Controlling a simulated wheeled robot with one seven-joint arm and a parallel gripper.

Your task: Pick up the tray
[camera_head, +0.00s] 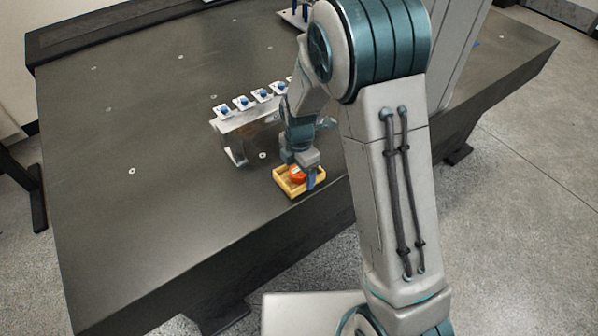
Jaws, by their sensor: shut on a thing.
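A small yellow tray (286,189) is at the front edge of the dark table, below my gripper. A round orange-red thing (297,174) with a pale spot lies in it. My gripper (311,178) points down at the tray's right side and is shut on it, with one blue-grey finger showing at the near right wall. The other finger is hidden. I cannot tell whether the tray touches the table.
The dark table (150,130) has much free room to the left. A silver rack (236,134) with several white and blue pieces on top stands just behind the tray. Another stand (293,18) is at the back.

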